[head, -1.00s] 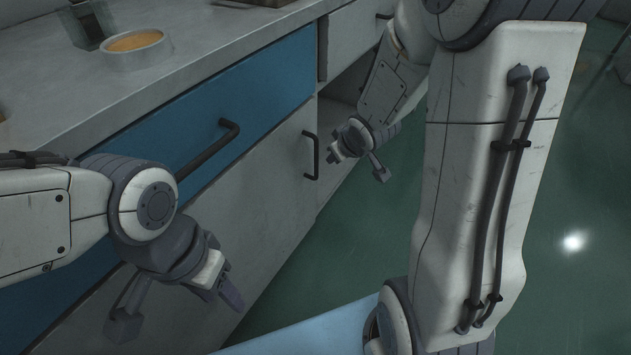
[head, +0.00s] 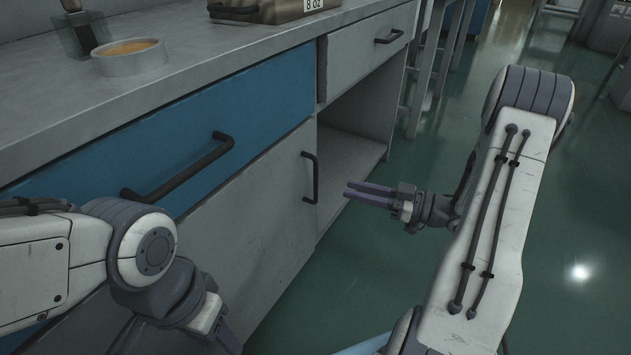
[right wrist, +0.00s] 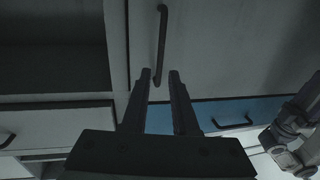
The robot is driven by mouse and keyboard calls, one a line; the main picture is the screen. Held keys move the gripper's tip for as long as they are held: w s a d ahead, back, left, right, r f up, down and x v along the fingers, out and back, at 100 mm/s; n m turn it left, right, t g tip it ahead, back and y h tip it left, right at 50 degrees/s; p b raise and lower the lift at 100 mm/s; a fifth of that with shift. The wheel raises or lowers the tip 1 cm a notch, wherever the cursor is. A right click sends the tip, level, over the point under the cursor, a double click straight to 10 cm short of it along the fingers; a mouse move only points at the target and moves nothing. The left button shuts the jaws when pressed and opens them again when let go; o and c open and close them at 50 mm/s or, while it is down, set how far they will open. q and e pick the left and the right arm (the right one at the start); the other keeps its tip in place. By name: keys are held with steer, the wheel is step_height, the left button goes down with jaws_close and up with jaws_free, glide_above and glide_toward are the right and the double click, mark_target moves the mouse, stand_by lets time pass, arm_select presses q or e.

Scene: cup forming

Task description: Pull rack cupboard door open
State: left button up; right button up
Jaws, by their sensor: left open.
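The grey cupboard door (head: 245,235) is shut, below the blue drawer. Its vertical black handle (head: 311,178) is near the door's right edge, and it shows at the top of the right wrist view (right wrist: 161,45). My right gripper (head: 346,191) is open and empty, with its fingers pointing left at the handle, a short way to its right. In the right wrist view its fingertips (right wrist: 160,74) are apart, with the handle just beyond them and nothing between. My left gripper (head: 182,343) is open at the bottom left, partly cut off by the frame, below the blue drawer.
The blue drawer (head: 95,155) has a long black handle (head: 180,170). An open shelf bay (head: 345,165) lies right of the door under a grey drawer (head: 365,50). A bowl (head: 130,62) stands on the counter (head: 215,45). Green floor (head: 410,280) is clear before the door.

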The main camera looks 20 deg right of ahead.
steer(key=b, duration=0.4)
glide_above(315, 200)
steer(key=d, duration=0.1)
steer(key=shift+w+a+b, duration=0.25)
steer(key=shift+a+b, duration=0.05)
steer(key=shift+a, duration=0.05)
jaws_close()
stand_by(0.9)
